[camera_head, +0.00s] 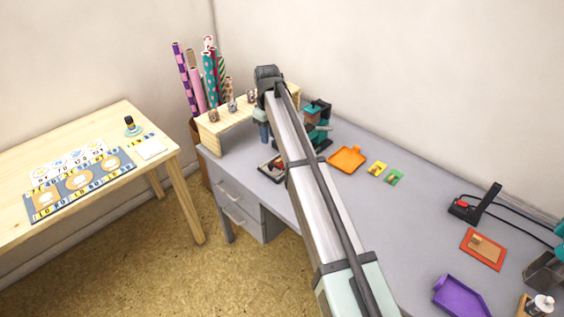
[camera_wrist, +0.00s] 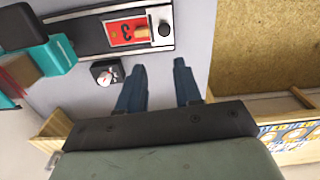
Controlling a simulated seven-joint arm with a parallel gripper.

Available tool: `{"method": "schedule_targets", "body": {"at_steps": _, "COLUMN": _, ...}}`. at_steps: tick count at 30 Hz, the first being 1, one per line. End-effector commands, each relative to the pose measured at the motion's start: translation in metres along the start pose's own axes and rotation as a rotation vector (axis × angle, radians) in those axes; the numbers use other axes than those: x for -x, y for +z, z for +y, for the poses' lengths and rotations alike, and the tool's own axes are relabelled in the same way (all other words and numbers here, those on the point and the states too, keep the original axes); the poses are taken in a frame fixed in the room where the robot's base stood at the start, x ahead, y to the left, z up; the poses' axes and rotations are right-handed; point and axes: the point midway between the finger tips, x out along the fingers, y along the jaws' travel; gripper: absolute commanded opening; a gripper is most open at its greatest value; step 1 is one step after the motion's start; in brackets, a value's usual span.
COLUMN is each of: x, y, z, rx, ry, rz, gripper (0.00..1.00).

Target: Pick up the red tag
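The red tag (camera_wrist: 121,33) lies in a dark, silver-edged holder (camera_wrist: 90,36) near the top of the wrist view. It bears a dark number 3, and a small tan piece rests across one end. In the head view the holder (camera_head: 266,172) sits on the grey desk, partly hidden behind my arm, so the tag is hard to make out there. My gripper (camera_wrist: 160,66) is open and empty, its two blue fingers apart. The fingertips are below the holder in the wrist view, not touching the tag. The fingers also show in the head view (camera_head: 264,133), near the wooden shelf.
A small black block (camera_wrist: 105,72) stands beside the holder. A teal machine (camera_head: 318,115) stands close by on the desk. An orange tray (camera_head: 347,159), a yellow tag (camera_head: 376,168) and a green tag (camera_head: 394,177) lie to its right. A wooden shelf (camera_head: 232,124) borders the left.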

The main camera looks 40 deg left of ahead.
Motion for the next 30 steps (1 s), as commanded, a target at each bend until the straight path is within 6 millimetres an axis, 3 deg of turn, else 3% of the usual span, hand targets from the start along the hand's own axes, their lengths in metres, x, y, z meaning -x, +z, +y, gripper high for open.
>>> {"method": "schedule_targets", "body": {"at_steps": 3, "x": 0.015, "y": 0.013, "z": 0.022, "rx": -0.05, "ry": 0.0, "rz": -0.002, "gripper": 0.34}}
{"method": "schedule_targets", "body": {"at_steps": 8, "x": 0.016, "y": 0.018, "z": 0.029, "rx": -0.069, "ry": -0.001, "rz": -0.005, "gripper": 0.34}}
{"method": "schedule_targets", "body": {"at_steps": 14, "x": -0.006, "y": 0.018, "z": 0.028, "rx": -0.068, "ry": -0.001, "rz": -0.006, "gripper": 0.34}}
{"method": "schedule_targets", "body": {"at_steps": 24, "x": -0.061, "y": 0.018, "z": 0.028, "rx": -0.067, "ry": -0.001, "rz": -0.005, "gripper": 0.34}}
{"method": "schedule_targets", "body": {"at_steps": 30, "x": -0.07, "y": 0.017, "z": 0.028, "rx": -0.067, "ry": 0.0, "rz": -0.004, "gripper": 0.34}}
